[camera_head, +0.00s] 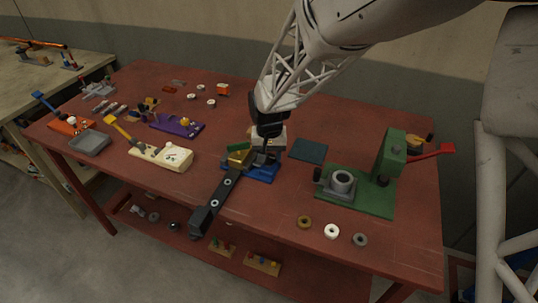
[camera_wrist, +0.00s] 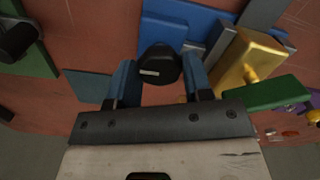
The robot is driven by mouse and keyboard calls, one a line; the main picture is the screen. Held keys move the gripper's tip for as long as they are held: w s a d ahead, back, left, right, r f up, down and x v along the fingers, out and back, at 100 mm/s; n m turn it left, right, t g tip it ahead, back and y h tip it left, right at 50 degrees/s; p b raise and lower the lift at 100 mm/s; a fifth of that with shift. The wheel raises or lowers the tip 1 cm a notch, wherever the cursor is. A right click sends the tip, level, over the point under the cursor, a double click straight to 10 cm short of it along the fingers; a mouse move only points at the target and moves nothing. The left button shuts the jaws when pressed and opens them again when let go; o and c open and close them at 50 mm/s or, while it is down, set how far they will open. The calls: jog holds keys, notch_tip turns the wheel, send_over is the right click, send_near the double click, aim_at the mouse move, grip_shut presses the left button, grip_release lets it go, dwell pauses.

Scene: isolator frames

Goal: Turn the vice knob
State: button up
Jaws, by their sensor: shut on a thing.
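The vice stands on a blue base (camera_head: 262,174) near the front middle of the red table; the base also shows in the wrist view (camera_wrist: 178,23). A long dark bar (camera_head: 216,203) runs from it over the front edge. A gold block (camera_head: 238,158) and a green piece (camera_head: 237,147) sit beside it, also seen in the wrist view as gold (camera_wrist: 252,62) and green (camera_wrist: 265,93). My gripper (camera_head: 266,150) points down over the vice. In the wrist view my gripper (camera_wrist: 160,75) is shut on the black vice knob (camera_wrist: 158,62), which has a pale mark. The head view largely hides the knob.
A green press (camera_head: 355,200) with a red lever (camera_head: 432,152) stands to the right. A dark flat pad (camera_head: 307,151) lies between. Several rings lie near the front edge, one white (camera_head: 331,231). A cream fixture (camera_head: 172,157) and grey tray (camera_head: 89,143) are left.

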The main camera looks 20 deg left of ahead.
aim_at(269, 157)
dwell(0.3)
jog(key=o, duration=0.9)
jog(key=shift+r, duration=0.1)
jog(key=shift+r, duration=3.85)
